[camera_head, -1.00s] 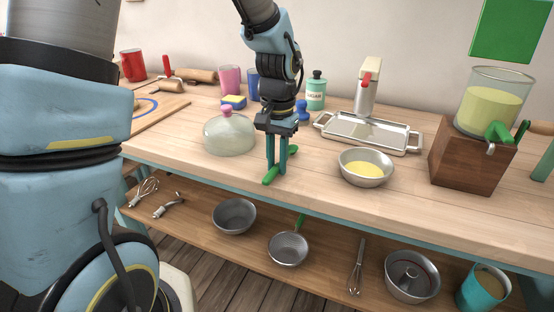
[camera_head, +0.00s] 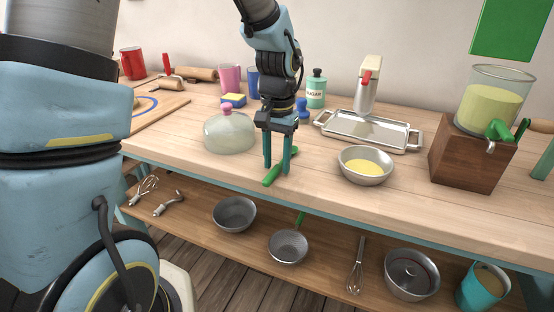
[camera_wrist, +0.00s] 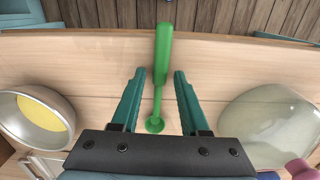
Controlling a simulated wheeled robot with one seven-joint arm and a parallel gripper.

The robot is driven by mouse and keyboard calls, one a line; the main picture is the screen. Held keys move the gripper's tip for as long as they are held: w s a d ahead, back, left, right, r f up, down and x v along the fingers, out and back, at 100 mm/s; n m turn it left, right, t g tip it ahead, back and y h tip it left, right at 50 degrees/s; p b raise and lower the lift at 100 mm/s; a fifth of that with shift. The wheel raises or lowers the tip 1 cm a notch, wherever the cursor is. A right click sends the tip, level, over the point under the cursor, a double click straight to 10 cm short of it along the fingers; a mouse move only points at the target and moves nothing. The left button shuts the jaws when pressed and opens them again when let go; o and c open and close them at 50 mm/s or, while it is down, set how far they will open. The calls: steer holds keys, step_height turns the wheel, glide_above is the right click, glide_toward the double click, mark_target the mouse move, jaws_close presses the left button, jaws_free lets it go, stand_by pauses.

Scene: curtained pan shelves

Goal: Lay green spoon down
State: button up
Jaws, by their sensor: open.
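The green spoon (camera_head: 273,175) lies on the wooden counter near its front edge, between the glass dome and the bowl of yellow mixture. In the wrist view the green spoon (camera_wrist: 161,62) lies flat, its thick handle toward the counter's front edge and its small bowl end between my fingers. My gripper (camera_head: 277,172) is open above the spoon, fingers pointing down. In the wrist view my gripper (camera_wrist: 159,76) has one finger on each side of the spoon with a clear gap to both.
The metal bowl with yellow mixture (camera_head: 366,177) stands to the right and the glass dome with a pink knob (camera_head: 229,143) to the left. A metal tray (camera_head: 397,145) and a wooden block (camera_head: 455,158) stand farther right. Pans and whisks lie on the lower shelf (camera_head: 325,262).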

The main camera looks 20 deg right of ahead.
steer(key=o, duration=0.3)
step_height(320, 180, up, 11)
steer(key=shift+w+d+f+b, duration=0.1)
steer(key=shift+d+b, duration=0.05)
steer(key=shift+b, duration=0.45)
stand_by(0.6)
steer(key=a+f+n, duration=0.2)
steer(key=a+f, duration=0.1)
steer(key=a, duration=0.5)
steer(key=a+f+n+t, duration=0.1)
steer(key=a+f+n, duration=0.2)
steer(key=a, duration=0.6)
steer(key=a+f+n, duration=0.3)
steer(key=a, duration=0.6)
steer(key=shift+w+a+t, duration=0.15)
steer(key=shift+w+t, duration=0.1)
steer(key=shift+t, duration=0.15)
